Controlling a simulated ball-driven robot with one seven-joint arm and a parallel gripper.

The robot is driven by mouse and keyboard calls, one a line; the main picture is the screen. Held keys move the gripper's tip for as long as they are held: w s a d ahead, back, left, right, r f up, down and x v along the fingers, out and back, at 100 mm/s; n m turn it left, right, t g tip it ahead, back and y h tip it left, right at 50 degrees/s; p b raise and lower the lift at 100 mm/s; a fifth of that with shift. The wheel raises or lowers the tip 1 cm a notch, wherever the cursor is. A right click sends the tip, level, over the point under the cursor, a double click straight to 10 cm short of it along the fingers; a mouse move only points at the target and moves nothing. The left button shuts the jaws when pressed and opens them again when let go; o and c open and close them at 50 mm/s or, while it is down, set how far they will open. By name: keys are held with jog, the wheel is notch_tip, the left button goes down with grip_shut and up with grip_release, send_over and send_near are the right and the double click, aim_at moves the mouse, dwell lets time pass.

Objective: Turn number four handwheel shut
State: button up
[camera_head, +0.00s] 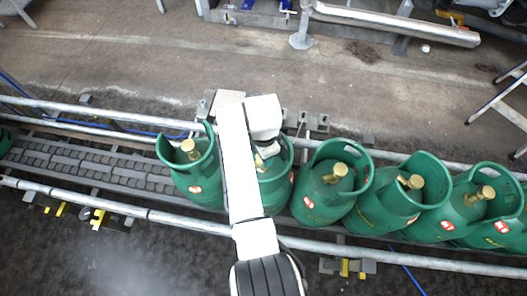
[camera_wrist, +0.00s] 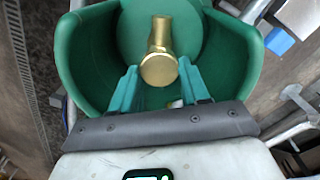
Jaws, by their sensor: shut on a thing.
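Several green gas cylinders stand in a row on the conveyor, each with a brass valve inside an open collar. My arm reaches over one cylinder (camera_head: 277,183), second from the left of the main group, and hides much of it. In the wrist view, my gripper (camera_wrist: 158,74) has its two green fingers inside this cylinder's collar (camera_wrist: 82,62), one on each side of the brass handwheel (camera_wrist: 159,69). The fingers are shut on the handwheel. No number that marks it as four is readable.
A neighbouring cylinder (camera_head: 194,172) stands close on the left, and another (camera_head: 327,187) on the right. Metal guide rails (camera_head: 130,212) run along both sides of the conveyor (camera_head: 90,170). Its slats are bare to the left. A ladder-like frame (camera_head: 497,100) stands at the right.

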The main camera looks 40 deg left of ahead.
jog(key=shift+r, duration=0.1)
dwell(0.3)
jog(key=o, duration=1.1)
jog(key=shift+c, duration=0.2)
notch_tip(320, 180, up, 11)
